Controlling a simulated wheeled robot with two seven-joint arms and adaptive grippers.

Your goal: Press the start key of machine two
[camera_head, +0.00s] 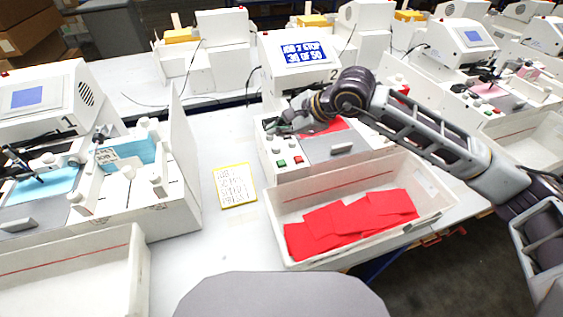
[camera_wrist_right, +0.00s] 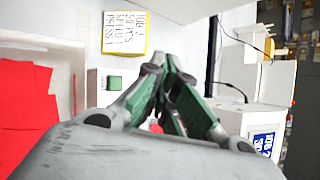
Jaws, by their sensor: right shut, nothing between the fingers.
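Machine two (camera_head: 315,75) stands at the centre, with a "2" on its housing and a blue screen (camera_head: 304,53) that seems to read "JOB 2 STOP 30 OF 50". On its front-left panel are a green key (camera_head: 282,163) and a red key (camera_head: 298,160) beside it. The green key also shows in the right wrist view (camera_wrist_right: 114,83), left of the fingertips. My right gripper (camera_head: 271,127) is over the panel's left part, behind the green key in the picture and apart from it. Its fingers (camera_wrist_right: 163,66) are shut and empty. My left gripper is out of view.
A tray (camera_head: 275,205) with red sheets (camera_head: 350,221) stands in front of machine two. A yellow-edged note (camera_head: 234,186) lies on the table to the left. Machine one (camera_head: 40,95) stands at left with blue sheets. More machines stand behind and to the right.

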